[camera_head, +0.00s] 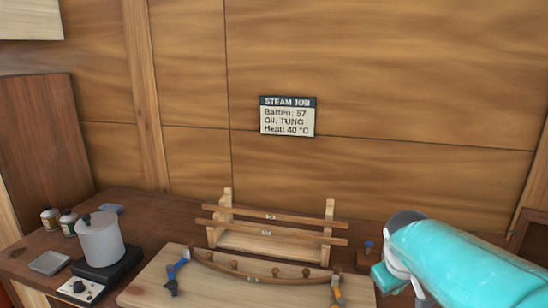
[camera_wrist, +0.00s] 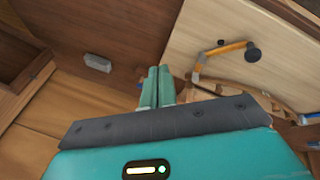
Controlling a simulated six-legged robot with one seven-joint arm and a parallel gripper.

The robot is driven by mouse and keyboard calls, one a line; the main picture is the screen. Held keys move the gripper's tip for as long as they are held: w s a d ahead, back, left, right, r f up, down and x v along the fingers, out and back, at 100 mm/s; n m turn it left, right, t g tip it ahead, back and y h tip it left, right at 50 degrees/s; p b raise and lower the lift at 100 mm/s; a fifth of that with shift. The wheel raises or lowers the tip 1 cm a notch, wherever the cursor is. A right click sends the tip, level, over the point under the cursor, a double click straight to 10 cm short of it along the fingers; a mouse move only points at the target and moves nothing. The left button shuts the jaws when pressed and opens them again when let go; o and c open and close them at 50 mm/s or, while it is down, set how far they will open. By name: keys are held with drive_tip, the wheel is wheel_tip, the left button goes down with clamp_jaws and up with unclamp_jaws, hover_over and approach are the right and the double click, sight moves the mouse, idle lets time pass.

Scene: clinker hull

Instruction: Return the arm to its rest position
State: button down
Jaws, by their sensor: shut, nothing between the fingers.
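My gripper (camera_wrist: 159,70) shows in the wrist view as two green fingers side by side, shut, with nothing between them. In the head view my teal arm reaches in from the lower right, and I cannot make out the fingers there. A bent batten (camera_head: 255,277) lies on the pale board (camera_head: 215,285), with a blue clamp (camera_head: 178,270) at its left end and an orange clamp (camera_head: 337,292) at its right. The orange clamp also shows in the wrist view (camera_wrist: 222,49), beyond the fingers and to the right, apart from them.
A wooden rack (camera_head: 272,245) holds straight battens behind the board. A grey pot (camera_head: 101,241) stands on a hot plate (camera_head: 112,270) at the left, near two bottles (camera_head: 59,219) and a small tray (camera_head: 49,262). A sign (camera_head: 288,116) reading "STEAM JOB" hangs on the wall.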

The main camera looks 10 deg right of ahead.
drive_tip(key=s+a+t+y, duration=0.1)
drive_tip(key=s+a, duration=0.4)
drive_tip(key=a, duration=0.4)
drive_tip(key=s+a+r+m+y, duration=0.1)
drive_tip(key=s+a+y, duration=0.1)
drive_tip(key=s+a, duration=0.3)
drive_tip(key=a, duration=0.4)
drive_tip(key=shift+s+a+t, duration=0.25)
drive_tip(key=shift+a+t, duration=0.05)
drive_tip(key=shift+t, duration=0.1)
drive_tip(key=shift+d+m, duration=0.3)
